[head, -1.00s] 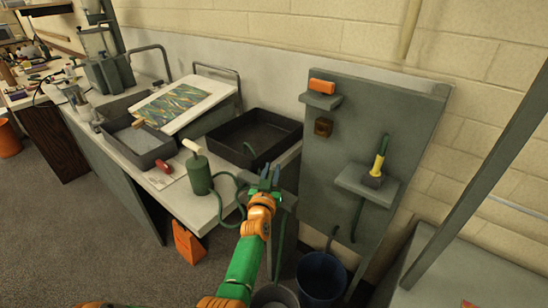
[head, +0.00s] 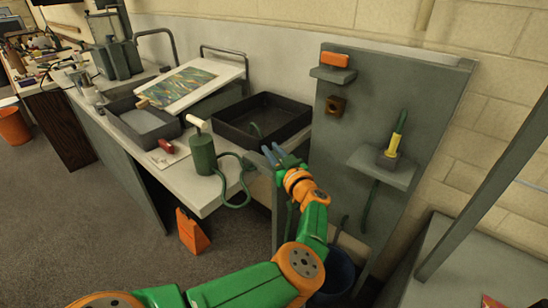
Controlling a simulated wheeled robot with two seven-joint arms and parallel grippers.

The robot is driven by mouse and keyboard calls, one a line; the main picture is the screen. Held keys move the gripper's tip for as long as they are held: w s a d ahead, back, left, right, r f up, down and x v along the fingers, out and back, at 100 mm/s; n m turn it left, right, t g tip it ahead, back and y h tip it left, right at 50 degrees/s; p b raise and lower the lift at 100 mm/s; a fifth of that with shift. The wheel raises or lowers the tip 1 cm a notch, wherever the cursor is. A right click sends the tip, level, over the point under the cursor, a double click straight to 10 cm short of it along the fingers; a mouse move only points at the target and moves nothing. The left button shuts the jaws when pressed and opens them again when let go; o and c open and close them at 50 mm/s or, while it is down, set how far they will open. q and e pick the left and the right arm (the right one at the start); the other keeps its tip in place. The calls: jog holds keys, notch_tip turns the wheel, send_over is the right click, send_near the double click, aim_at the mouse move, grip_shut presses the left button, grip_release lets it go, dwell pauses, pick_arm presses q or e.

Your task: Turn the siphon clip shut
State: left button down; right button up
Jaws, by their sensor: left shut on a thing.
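My left gripper (head: 273,151) is at the front right corner of the black tray (head: 222,126), above a grey post at the table's end. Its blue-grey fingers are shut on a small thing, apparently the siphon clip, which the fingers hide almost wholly. I cannot tell how far the clip is turned. A dark green hose (head: 246,190) loops from the green pump (head: 203,155) with the white handle up towards the gripper. My right gripper is not in view.
A grey upright board (head: 337,145) stands close right of my gripper, with a shelf (head: 362,160) bearing a yellow-sleeved tool (head: 394,143). An orange block (head: 335,60) lies on a higher shelf. A dark bucket (head: 340,280) stands below. Another tray (head: 130,138) is further left.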

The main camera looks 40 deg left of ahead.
pick_arm(q)
jog(key=shift+r, duration=0.2)
dwell(0.3)
jog(key=c, duration=0.7)
grip_release()
jog(key=shift+a+f, duration=0.1)
jog(key=shift+f, duration=0.05)
